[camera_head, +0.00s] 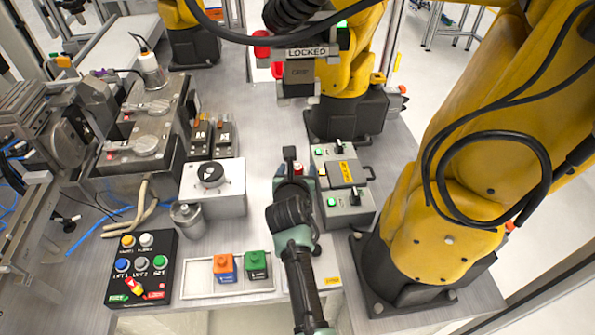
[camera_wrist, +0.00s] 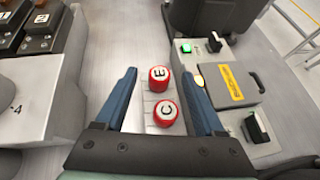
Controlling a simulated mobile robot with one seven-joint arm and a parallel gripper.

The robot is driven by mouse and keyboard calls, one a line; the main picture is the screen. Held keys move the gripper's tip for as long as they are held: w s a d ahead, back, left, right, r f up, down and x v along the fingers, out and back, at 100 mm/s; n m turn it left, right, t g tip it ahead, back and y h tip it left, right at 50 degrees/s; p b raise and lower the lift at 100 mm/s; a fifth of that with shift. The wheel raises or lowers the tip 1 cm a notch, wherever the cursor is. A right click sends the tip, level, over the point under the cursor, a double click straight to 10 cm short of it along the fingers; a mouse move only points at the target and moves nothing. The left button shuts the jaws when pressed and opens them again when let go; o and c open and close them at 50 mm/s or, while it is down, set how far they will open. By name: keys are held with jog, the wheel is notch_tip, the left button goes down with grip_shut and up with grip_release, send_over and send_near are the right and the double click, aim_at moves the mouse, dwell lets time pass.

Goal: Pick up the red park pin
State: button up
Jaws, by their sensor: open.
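Two red round caps with white lettered tops, E (camera_wrist: 160,78) and C (camera_wrist: 165,113), show between my fingers in the wrist view. One red piece (camera_head: 297,168) shows by my gripper in the head view, mostly hidden. Red parts also show beside the LOCKED sign on the rear yellow arm, an upper one (camera_head: 261,46) and a lower one (camera_head: 277,70). I cannot tell which red piece is the park pin. My gripper (camera_wrist: 160,70) is open, with a blue finger on each side of the lettered caps. I cannot tell its height above them.
A grey control box (camera_head: 343,185) stands close to the right of my gripper. A white box with a black knob (camera_head: 213,190) and a metal canister (camera_head: 188,219) stand to the left. A tray (camera_head: 200,289) with orange and green blocks lies in front. Large yellow arms (camera_head: 450,190) flank the bench.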

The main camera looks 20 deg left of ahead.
jog(key=shift+w+a+f, duration=0.15)
jog(key=shift+w+f, duration=0.15)
jog(key=shift+w, duration=0.2)
grip_shut()
